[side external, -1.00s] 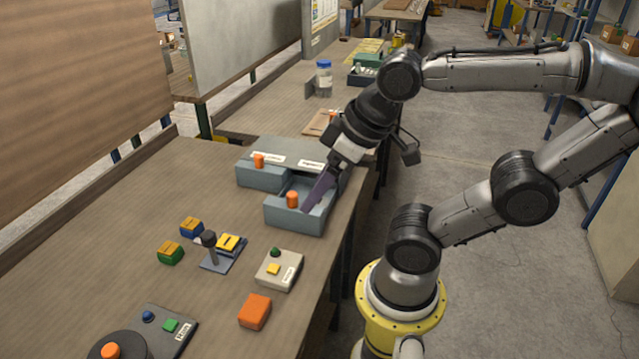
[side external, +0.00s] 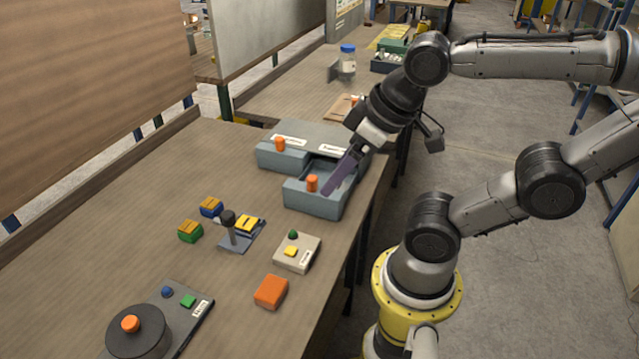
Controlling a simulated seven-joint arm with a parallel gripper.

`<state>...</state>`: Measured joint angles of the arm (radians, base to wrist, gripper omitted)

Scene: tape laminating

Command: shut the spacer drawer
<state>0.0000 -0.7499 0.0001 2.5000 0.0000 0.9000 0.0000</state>
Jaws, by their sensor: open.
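The grey drawer unit (side external: 318,136) stands on the bench with two drawers side by side, each with an orange knob. The right drawer (side external: 312,204) is pulled out, its open top showing; the label above it is too small to read, so I cannot confirm that it is the spacer drawer. The left drawer (side external: 282,159) sticks out less. My gripper (side external: 327,192) points down and left, its purple fingers at the open right drawer, just right of that drawer's knob (side external: 312,183). The gap between the fingers and any contact with the drawer cannot be made out.
In front of the drawers are a small lever fixture (side external: 232,232), blue (side external: 210,207) and green (side external: 190,231) blocks, a button box (side external: 297,253) and an orange block (side external: 271,291). A round black device (side external: 137,332) is at the near edge. Bench left of the drawers is clear.

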